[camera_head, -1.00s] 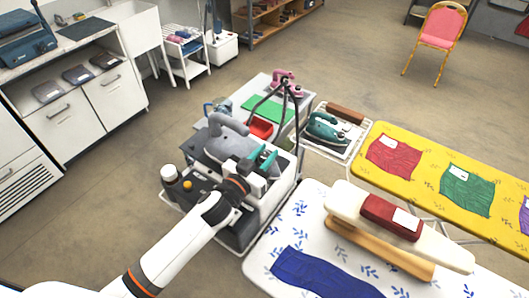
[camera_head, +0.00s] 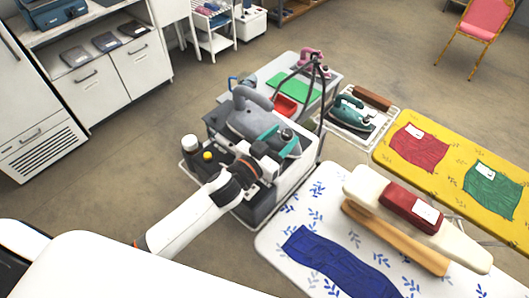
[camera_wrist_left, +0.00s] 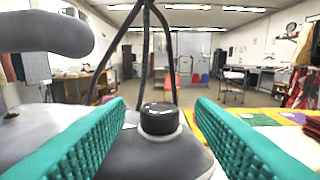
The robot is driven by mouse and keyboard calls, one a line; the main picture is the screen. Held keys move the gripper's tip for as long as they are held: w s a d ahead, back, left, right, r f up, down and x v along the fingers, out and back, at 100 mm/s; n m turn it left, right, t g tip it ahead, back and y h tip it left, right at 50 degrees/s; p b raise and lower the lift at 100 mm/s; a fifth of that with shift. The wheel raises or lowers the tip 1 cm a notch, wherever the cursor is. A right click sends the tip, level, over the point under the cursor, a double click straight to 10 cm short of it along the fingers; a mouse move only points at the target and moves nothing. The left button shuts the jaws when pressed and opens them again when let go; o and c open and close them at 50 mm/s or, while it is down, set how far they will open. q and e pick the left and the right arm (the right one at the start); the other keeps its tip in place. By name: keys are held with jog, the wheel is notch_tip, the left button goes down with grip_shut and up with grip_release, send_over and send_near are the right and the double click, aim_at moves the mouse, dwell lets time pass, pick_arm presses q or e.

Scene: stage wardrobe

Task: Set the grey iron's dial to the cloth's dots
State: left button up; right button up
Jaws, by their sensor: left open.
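The grey iron (camera_head: 247,122) stands on a grey and white station, its handle up. Its round black dial (camera_wrist_left: 160,117) sits on a pale collar in the left wrist view. My left gripper (camera_head: 279,142) is open, its teal fingers on either side of the dial with a gap to each. The dial's marks are too small to read. A dark red folded cloth (camera_head: 397,205) with a white tag (camera_head: 427,211) lies on the cream sleeve board (camera_head: 455,243). Any dots on the tag cannot be made out. My right gripper is not in view.
A teal iron (camera_head: 351,114) rests on a white rack beside the station. Dark cords (camera_wrist_left: 169,50) rise behind the dial. A bottle (camera_head: 190,146) stands at the station's left. Tagged red (camera_head: 420,148) and green (camera_head: 492,190) cloths lie on the yellow board. A blue cloth (camera_head: 335,262) lies in front.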

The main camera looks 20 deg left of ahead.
pick_arm(q)
jog(key=b+v, duration=0.2)
jog(key=v, duration=0.6)
jog(key=shift+s+f, duration=0.15)
jog(key=shift+s+a, duration=0.2)
jog(key=shift+s, duration=0.2)
